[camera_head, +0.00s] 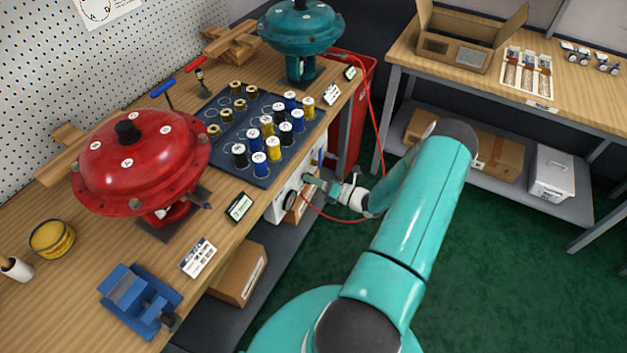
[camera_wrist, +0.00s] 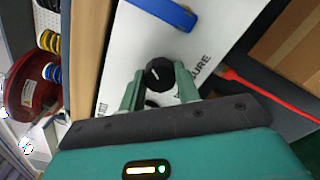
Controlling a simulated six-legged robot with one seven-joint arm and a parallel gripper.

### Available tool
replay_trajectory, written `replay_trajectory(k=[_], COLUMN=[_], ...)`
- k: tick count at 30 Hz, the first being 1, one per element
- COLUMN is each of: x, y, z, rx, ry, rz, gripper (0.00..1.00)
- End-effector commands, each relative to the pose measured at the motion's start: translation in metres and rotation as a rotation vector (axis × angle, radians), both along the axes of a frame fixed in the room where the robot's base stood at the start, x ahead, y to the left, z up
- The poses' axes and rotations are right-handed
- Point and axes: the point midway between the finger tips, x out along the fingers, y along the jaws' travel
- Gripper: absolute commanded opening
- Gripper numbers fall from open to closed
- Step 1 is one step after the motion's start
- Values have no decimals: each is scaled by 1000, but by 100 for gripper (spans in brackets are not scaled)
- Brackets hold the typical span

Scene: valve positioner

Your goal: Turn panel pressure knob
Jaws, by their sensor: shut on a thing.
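The white panel (camera_head: 283,208) is mounted under the front edge of the workbench. A blue handle (camera_wrist: 170,12) is on the panel just beyond the knob. In the head view my gripper (camera_head: 311,182) is at the panel face, and its fingers hide the knob.
A red hose (camera_head: 378,128) hangs from the bench and loops by my wrist. A red cabinet (camera_head: 352,120) stands just beyond the panel. Cardboard boxes (camera_head: 240,272) lie on the shelf below. Green floor to the right is clear up to the second table (camera_head: 455,75).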

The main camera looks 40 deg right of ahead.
Motion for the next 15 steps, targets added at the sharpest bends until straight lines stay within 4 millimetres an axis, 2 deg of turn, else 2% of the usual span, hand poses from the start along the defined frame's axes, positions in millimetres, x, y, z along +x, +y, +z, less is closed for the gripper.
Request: replay_trajectory(k=[6, 15], x=[-1, -1], y=[-1, -1], z=[-1, -1], rx=[97, 145], ry=[36, 54], rz=[-1, -1], gripper=[10, 10])
